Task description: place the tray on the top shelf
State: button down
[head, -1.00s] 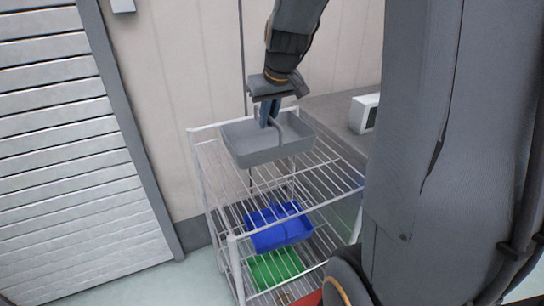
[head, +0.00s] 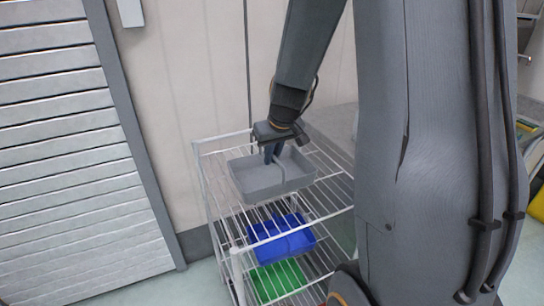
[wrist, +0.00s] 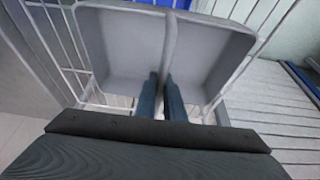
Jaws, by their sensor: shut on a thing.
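The grey tray (head: 262,181) is a shallow two-part tray with a raised handle across its middle. My gripper (head: 273,156) points down into it and is shut on the handle. In the wrist view the two fingers of my gripper (wrist: 160,90) close on the central divider of the tray (wrist: 112,52). The wire shelf rack (head: 238,262) is white, and the tray is at its top shelf, over the left part. I cannot tell whether the tray's underside touches the wires.
A blue tray (head: 280,246) sits on the shelf below, and a green tray (head: 277,280) sits lower still. A slatted grey door (head: 75,150) stands at the left. The top shelf's wires show bare to the right of the tray.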

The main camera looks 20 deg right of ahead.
jog(key=c, duration=1.8)
grip_release()
jog(key=shift+c, duration=0.2)
jog(key=shift+s+r, duration=0.15)
jog(key=shift+r, duration=0.4)
jog(key=b+v, duration=0.1)
jog(key=v, duration=0.9)
jog(key=shift+s+r, duration=0.1)
jog(key=shift+r, duration=0.15)
jog(key=shift+s+a, duration=0.2)
jog(key=s+a+f+g, duration=0.1)
jog(key=s+a+f, duration=0.2)
jog(key=s+f, duration=0.1)
jog(key=s+a+f+g, duration=0.1)
jog(key=s+a+f, duration=0.2)
jog(key=s+f, duration=0.1)
jog(key=s+a+f+g, duration=0.1)
jog(key=s+a+f, duration=0.3)
jog(key=s+f, duration=0.1)
jog(key=shift+s, duration=0.3)
jog(key=shift+r, duration=0.1)
